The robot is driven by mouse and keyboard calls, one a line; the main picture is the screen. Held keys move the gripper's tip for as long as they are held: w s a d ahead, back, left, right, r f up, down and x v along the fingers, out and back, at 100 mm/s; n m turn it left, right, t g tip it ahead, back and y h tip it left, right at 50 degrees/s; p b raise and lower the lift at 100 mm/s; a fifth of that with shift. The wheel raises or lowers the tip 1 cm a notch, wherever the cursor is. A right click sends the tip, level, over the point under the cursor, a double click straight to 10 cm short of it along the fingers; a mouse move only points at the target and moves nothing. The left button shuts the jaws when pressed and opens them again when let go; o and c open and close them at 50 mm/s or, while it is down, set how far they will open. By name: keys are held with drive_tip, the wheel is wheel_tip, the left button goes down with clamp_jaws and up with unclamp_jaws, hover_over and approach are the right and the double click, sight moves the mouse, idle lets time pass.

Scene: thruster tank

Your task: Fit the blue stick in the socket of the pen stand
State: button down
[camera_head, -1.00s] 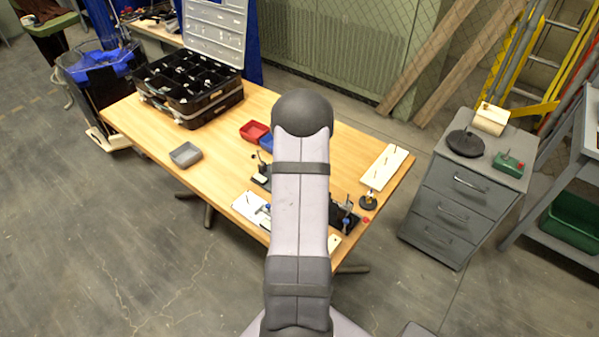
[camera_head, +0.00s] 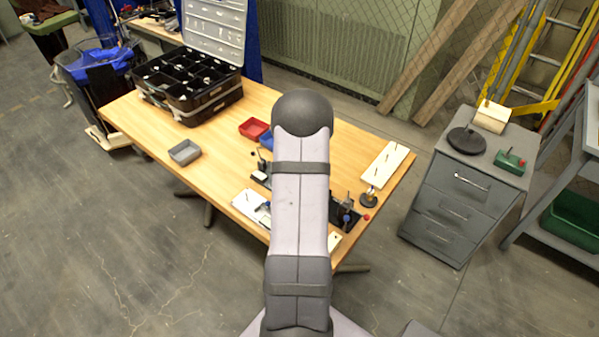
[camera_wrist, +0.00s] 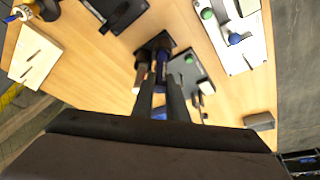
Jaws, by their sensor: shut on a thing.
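In the wrist view my gripper (camera_wrist: 160,84) is shut on the blue stick (camera_wrist: 162,62), which shows between and just beyond the two dark fingers. The stick's far end lies over or against a small black block, which looks like the pen stand (camera_wrist: 157,42). I cannot tell whether the stick is inside a socket. A brown stick with a pale end (camera_wrist: 141,73) stands beside the blue one, close to the left finger. In the head view my arm covers the gripper and most of this spot.
A grey plate with a green knob (camera_wrist: 190,75) lies close to the right. A white board with coloured knobs (camera_wrist: 235,30) is farther right. A pale pegged block (camera_head: 386,162) stands at the table's right end.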

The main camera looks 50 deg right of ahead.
drive_tip(key=shift+f+b, duration=0.95)
idle(0.7)
drive_tip(key=c, duration=1.7)
unclamp_jaws()
drive_tip(key=shift+o, duration=0.2)
drive_tip(key=shift+r, duration=0.1)
drive_tip(key=b+v, duration=0.2)
drive_tip(key=v, duration=0.5)
drive_tip(key=shift+r, duration=0.2)
wheel_tip(320, 180, up, 4)
drive_tip(key=p, duration=0.3)
drive_tip(key=shift+f, duration=0.1)
drive_tip(key=shift+a, duration=0.1)
